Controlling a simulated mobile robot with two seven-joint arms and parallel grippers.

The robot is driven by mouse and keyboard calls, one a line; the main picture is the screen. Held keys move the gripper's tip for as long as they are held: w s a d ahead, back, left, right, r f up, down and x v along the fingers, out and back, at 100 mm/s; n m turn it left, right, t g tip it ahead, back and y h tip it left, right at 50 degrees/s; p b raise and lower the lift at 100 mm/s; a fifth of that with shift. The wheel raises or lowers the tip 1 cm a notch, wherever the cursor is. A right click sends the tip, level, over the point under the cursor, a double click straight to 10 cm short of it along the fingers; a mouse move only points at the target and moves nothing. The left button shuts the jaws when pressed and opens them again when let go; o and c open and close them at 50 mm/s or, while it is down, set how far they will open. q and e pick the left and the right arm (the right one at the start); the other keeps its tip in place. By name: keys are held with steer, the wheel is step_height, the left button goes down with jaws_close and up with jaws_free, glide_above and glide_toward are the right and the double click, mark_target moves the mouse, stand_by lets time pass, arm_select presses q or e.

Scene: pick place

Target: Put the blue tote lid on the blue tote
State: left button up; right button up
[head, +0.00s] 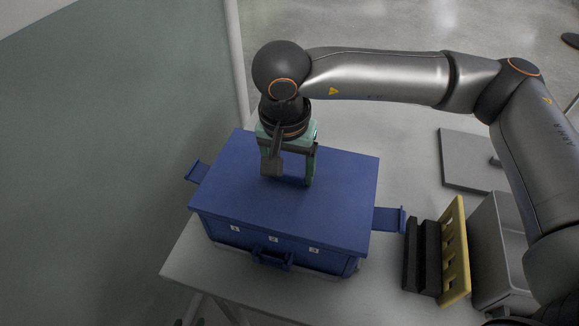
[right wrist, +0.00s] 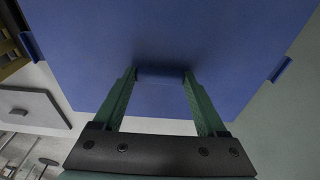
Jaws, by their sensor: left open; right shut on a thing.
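The blue tote lid (head: 325,215) is a flat rectangular panel lying level over the blue tote (head: 285,252) in the head view. It covers the tote's opening, and its edges look roughly in line with the tote walls. I cannot tell whether a small gap is left between them. My right gripper (head: 288,177) points down at the lid's top and is shut on the lid handle (right wrist: 160,75). In the right wrist view the green fingers (right wrist: 160,85) stand on both sides of this handle, above the lid (right wrist: 225,45). My left gripper is not in view.
The tote stands on a light table (head: 190,262), near its left and front edges. Right of it are a black and yellow rack (head: 453,255) and a grey open bin (head: 495,245). A grey lid with a handle (head: 465,150) lies behind them.

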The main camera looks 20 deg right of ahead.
steer(key=shift+f+b, duration=0.2)
steer(key=shift+b, duration=0.3)
stand_by(0.5)
steer(key=o, duration=1.5)
steer(key=shift+r+p, duration=2.25)
steer(key=shift+r, duration=1.8)
steer(key=shift+f, duration=0.1)
